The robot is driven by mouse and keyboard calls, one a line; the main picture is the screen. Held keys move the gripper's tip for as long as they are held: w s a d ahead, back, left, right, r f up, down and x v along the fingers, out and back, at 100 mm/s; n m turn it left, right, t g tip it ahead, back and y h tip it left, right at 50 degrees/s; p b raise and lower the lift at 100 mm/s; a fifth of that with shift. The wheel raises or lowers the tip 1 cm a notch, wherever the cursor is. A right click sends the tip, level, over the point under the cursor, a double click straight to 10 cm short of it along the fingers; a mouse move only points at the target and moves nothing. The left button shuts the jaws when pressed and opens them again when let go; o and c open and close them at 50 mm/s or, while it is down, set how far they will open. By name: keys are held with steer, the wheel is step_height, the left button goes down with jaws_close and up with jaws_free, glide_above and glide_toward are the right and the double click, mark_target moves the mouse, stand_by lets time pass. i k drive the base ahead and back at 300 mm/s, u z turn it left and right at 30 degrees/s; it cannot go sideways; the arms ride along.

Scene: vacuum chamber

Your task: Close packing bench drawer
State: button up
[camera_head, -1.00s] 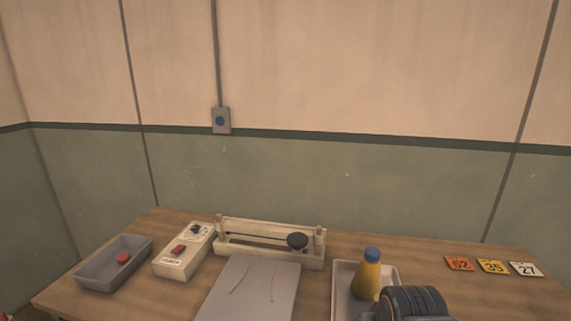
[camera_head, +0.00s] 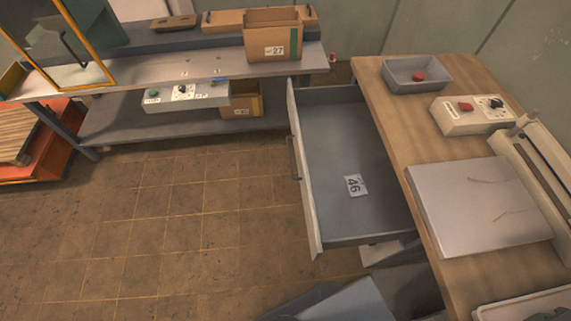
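The packing bench (camera_head: 393,121) is a wooden-topped bench on the right of the head view. Its drawer (camera_head: 350,213) stands pulled out far to the left, with a grey inside and a pale front panel (camera_head: 304,187). A handle (camera_head: 294,158) shows on the outer side of that front. A white card marked 46 (camera_head: 355,185) lies on the drawer floor, and the rest of the drawer looks empty. My gripper is not in this view.
On the bench are a grey tray (camera_head: 398,80) with a red item, a control box (camera_head: 470,121), a grey plate (camera_head: 480,205) and a bar device (camera_head: 545,165). A shelf bench (camera_head: 200,66) with a cardboard box (camera_head: 272,40) stands behind. The tiled floor (camera_head: 170,225) left of the drawer is clear.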

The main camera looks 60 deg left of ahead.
mark_target(335, 134)
steer(key=u, duration=2.3)
steer(key=k, duration=1)
steer(key=u, duration=1.1)
steer(key=i, duration=0.75)
steer(key=u, duration=0.2)
